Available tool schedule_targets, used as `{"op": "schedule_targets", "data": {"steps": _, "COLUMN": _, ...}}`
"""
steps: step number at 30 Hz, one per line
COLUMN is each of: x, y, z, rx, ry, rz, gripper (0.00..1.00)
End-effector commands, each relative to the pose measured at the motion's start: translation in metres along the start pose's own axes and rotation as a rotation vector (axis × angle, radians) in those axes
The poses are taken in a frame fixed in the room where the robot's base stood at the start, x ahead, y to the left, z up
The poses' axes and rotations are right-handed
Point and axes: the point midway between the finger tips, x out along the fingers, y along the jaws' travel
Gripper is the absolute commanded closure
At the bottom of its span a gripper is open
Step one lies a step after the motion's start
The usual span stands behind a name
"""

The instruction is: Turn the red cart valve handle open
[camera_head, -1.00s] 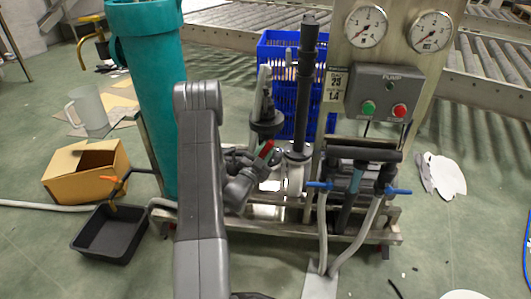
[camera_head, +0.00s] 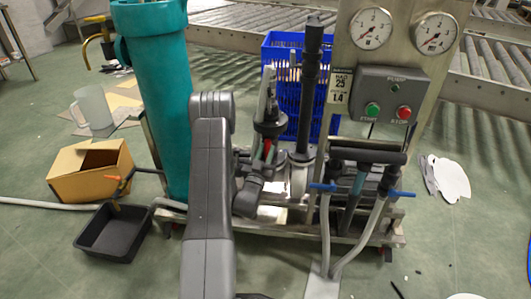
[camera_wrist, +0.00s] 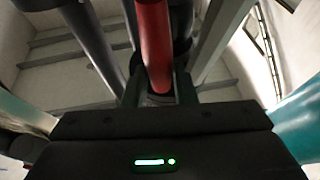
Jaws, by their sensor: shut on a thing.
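The red valve handle (camera_head: 267,148) is on the cart, just left of the dark vertical pipe. In the head view only a thin red strip of it shows beside my gripper (camera_head: 262,160). In the wrist view the red handle (camera_wrist: 155,45) runs from the top edge down between the fingers of my gripper (camera_wrist: 158,90), which is shut on it. The valve body and the handle's pivot are hard to make out behind my arm.
A teal cylinder (camera_head: 160,100) stands left of my arm. The grey pump box (camera_head: 387,93), two gauges and hoses with blue handles (camera_head: 400,194) are at right. A blue crate (camera_head: 284,62) is behind. A black tray (camera_head: 112,232) and a cardboard box (camera_head: 92,170) lie on the floor at left.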

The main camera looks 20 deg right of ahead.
Motion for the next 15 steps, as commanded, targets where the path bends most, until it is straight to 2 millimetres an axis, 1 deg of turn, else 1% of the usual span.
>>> {"op": "schedule_targets", "data": {"steps": 1, "x": 0.0020, "y": -0.0021, "z": -0.0026, "rx": 0.000, "ry": 0.008, "rz": -0.005, "gripper": 0.98}}
{"op": "schedule_targets", "data": {"steps": 11, "x": 0.0021, "y": -0.0025, "z": -0.0028, "rx": -0.001, "ry": 0.009, "rz": -0.006, "gripper": 0.98}}
{"op": "schedule_targets", "data": {"steps": 12, "x": 0.0021, "y": -0.0024, "z": -0.0027, "rx": -0.001, "ry": 0.009, "rz": -0.005, "gripper": 0.67}}
{"op": "schedule_targets", "data": {"steps": 14, "x": 0.0018, "y": -0.0022, "z": -0.0024, "rx": -0.001, "ry": 0.008, "rz": -0.005, "gripper": 0.56}}
{"op": "schedule_targets", "data": {"steps": 15, "x": 0.0016, "y": -0.0020, "z": -0.0021, "rx": -0.001, "ry": 0.007, "rz": -0.005, "gripper": 0.54}}
